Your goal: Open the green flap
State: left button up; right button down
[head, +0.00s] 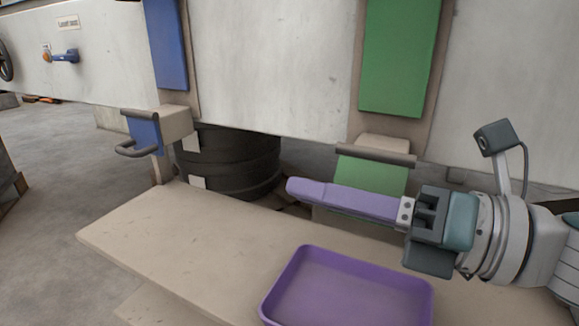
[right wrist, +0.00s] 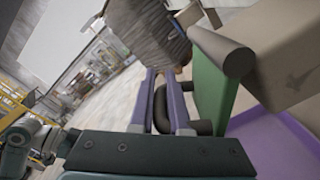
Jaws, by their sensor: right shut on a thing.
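The green flap (head: 371,176) hangs under a beige spout with a dark grey hinge rod (head: 376,155) along its top. It also shows in the right wrist view (right wrist: 212,92) as a green plate. My right gripper (head: 292,191) reaches in from the right, its purple fingers across the front of the flap's lower part. In the right wrist view, the fingers (right wrist: 164,76) are shut on the flap's dark grey loop handle (right wrist: 160,108), which passes between them. In the head view the fingers hide the handle.
A purple tray (head: 350,290) stands on the beige bench (head: 180,235) below the flap. A blue flap (head: 146,132) with a loop handle is at the left. A black drum (head: 228,160) stands behind the bench. A green panel (head: 400,55) is above.

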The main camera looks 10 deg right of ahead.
jog(key=shift+w+d+r+m+p, duration=0.1)
jog(key=shift+r+m+p, duration=0.8)
jog(key=shift+m+p, duration=0.6)
jog(key=shift+w+a+r+m+p, duration=0.1)
jog(key=shift+r+m+p, duration=0.95)
jog(key=shift+m, duration=0.8)
jog(key=shift+d+r+m+p, duration=0.1)
jog(key=shift+r+m+p, duration=0.7)
jog(key=shift+m+p, duration=0.75)
jog(key=shift+m, duration=0.3)
jog(key=c, duration=1.2)
grip_release()
jog(key=shift+o, duration=0.2)
jog(key=v, duration=1)
